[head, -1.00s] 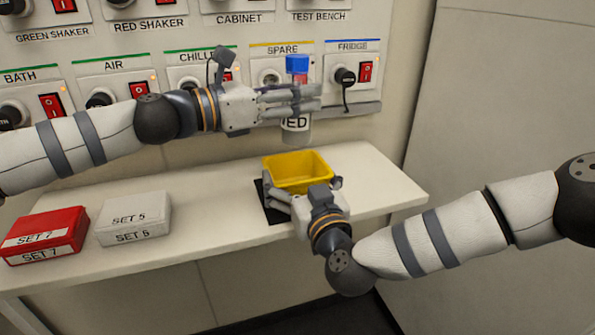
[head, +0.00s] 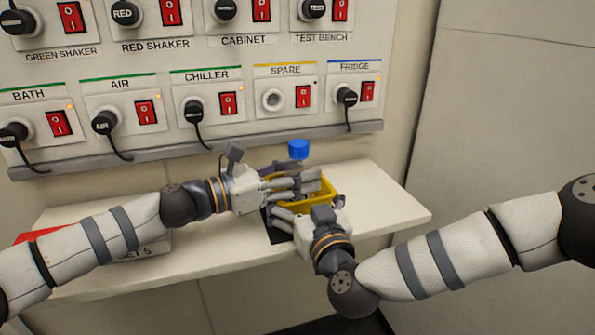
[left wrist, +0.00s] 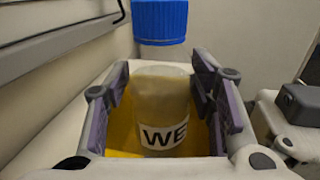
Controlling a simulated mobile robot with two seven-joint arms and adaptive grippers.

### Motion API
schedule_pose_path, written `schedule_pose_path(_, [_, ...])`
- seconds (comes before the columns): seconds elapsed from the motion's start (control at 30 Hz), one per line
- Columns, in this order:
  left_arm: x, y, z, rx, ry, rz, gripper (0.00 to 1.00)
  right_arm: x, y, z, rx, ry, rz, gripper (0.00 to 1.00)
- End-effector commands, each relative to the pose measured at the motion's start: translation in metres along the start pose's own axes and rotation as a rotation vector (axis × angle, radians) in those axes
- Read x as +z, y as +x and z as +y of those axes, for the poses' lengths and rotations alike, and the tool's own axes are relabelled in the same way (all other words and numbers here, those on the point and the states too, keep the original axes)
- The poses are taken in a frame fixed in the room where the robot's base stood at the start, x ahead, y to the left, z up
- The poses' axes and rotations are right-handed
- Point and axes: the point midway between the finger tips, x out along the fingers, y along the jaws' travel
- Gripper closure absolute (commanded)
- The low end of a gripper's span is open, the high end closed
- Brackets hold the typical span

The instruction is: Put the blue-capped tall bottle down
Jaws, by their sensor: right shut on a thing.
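The tall bottle has a blue cap (head: 298,149), clear shoulders and a white label. It stands upright, its lower part down inside the yellow tub (head: 325,197). In the left wrist view, the bottle (left wrist: 161,105) is between the fingers of my left gripper (left wrist: 160,85). Narrow yellow gaps show beside it, and finger contact is unclear. In the head view, my left gripper (head: 297,183) is at the tub's left side and over it. My right gripper (head: 285,214) is shut on the tub's near left side. The bottle's base is hidden.
A red box (head: 40,234) and a pale box (head: 150,248) are partly hidden by my left arm. A switch panel (head: 255,70) with plugs and hanging cords is behind. The bench's right end is clear.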

Motion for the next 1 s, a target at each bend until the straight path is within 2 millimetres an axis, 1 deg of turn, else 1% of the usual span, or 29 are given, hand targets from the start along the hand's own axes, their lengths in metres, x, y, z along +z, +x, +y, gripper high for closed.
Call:
schedule_pose_path(0.3, [0.001, 0.0, 0.0, 0.0, 0.0, 0.0, 0.35, 0.0, 0.0, 0.0, 0.0, 0.001, 0.001, 0.39])
schedule_pose_path(0.37, [0.004, 0.0, 0.0, 0.0, 0.0, -0.001, 0.35, -0.001, 0.0, 0.0, 0.0, 0.001, 0.001, 0.39])
schedule_pose_path(0.47, [0.003, -0.018, 0.001, 0.003, 0.001, 0.002, 0.35, -0.001, 0.0, 0.0, 0.0, 0.001, 0.001, 0.39])
schedule_pose_path(0.7, [0.003, -0.084, 0.001, 0.003, -0.001, 0.002, 0.35, -0.001, 0.0, 0.0, 0.0, 0.001, 0.001, 0.39])
schedule_pose_path(0.8, [0.003, -0.104, 0.001, 0.002, 0.0, 0.002, 0.35, -0.001, 0.0, 0.0, 0.0, 0.001, 0.001, 0.39])
schedule_pose_path(0.9, [0.003, -0.115, 0.0, 0.001, 0.0, 0.001, 0.35, -0.001, 0.0, 0.0, 0.0, 0.001, 0.001, 0.39])
schedule_pose_path(1.0, [0.003, -0.12, 0.0, 0.0, 0.0, 0.0, 0.35, -0.001, 0.0, 0.0, 0.0, 0.001, 0.002, 0.39])
